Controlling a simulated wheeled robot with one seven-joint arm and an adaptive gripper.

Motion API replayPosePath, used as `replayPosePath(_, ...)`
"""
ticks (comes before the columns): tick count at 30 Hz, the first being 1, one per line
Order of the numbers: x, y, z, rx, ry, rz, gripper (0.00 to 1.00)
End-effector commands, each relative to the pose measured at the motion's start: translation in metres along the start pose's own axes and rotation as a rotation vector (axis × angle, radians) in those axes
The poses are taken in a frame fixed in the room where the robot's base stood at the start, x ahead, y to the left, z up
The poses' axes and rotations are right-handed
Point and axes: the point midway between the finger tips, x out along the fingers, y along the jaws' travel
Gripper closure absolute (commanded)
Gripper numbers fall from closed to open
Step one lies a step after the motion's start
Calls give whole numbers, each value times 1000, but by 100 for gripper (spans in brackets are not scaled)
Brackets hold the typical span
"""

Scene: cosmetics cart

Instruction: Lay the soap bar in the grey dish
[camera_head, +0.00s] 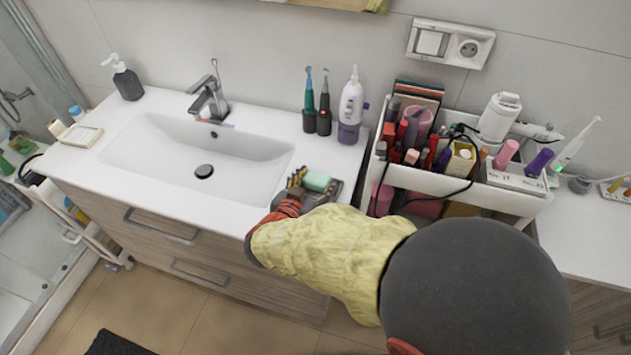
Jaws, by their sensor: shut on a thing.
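The soap bar (318,180) is pale green and shows near the front right corner of the white sink counter. My gripper (298,180) is at the soap's left end and is shut on it. The grey dish (337,188) is dark and shows just right of and below the soap. The soap overlaps the dish in the picture. I cannot tell whether it touches the dish or is held a little above it. My arm hides the near part of the dish.
The sink basin (240,158) lies left of my gripper. A white and purple bottle (351,105) and two dark upright brushes (323,122) stand behind the dish. A white organizer (470,185) full of cosmetics stands close on the right. The counter between dish and bottle is clear.

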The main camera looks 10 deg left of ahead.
Motion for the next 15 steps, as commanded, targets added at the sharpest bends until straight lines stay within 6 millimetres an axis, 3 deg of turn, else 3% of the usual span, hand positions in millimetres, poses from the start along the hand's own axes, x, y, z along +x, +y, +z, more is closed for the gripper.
replayPosePath(2,1,0,2,-2,0,1,73)
replayPosePath(3,1,0,3,-2,-1,1,45)
replayPosePath(7,1,0,3,-1,-1,1,38)
replayPosePath(15,1,0,2,-1,0,0,38)
